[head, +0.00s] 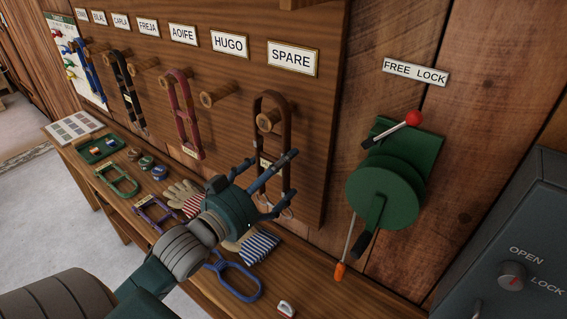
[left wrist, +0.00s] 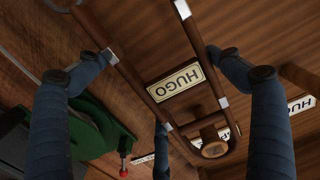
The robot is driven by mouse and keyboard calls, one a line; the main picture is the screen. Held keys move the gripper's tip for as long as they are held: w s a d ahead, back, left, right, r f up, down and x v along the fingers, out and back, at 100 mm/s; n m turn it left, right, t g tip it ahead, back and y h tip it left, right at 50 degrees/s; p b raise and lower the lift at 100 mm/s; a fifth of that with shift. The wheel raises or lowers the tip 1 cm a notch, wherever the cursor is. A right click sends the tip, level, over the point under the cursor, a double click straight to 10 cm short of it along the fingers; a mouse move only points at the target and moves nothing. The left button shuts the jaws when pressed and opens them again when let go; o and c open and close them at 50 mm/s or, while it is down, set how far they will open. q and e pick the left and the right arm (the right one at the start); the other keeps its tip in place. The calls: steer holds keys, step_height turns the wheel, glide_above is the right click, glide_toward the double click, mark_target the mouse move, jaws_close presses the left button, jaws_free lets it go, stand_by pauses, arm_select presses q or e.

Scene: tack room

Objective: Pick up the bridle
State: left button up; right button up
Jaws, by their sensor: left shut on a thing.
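A dark brown bridle (head: 287,120) hangs as a long loop on the peg (head: 268,120) under the SPARE sign (head: 293,58). It carries a tag (left wrist: 176,84) reading HUGO, seen upside down in the left wrist view. My left gripper (head: 290,176) is at the lower part of this bridle, its fingers on either side of the straps and shut on it. In the left wrist view the bridle (left wrist: 205,60) runs between the blue fingers and still loops over the peg. The peg (head: 215,95) under the HUGO sign (head: 230,44) is empty. My right gripper is not in view.
A maroon bridle (head: 184,115) and other bridles hang further left. A green crank device (head: 385,195) is on the wall right of the board.

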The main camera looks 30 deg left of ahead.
arm_select(q)
steer(key=s+a+p, duration=0.1)
steer(key=s+p, duration=0.5)
steer(key=s, duration=1)
steer(key=shift+r, duration=0.1)
steer(key=shift+a, duration=0.1)
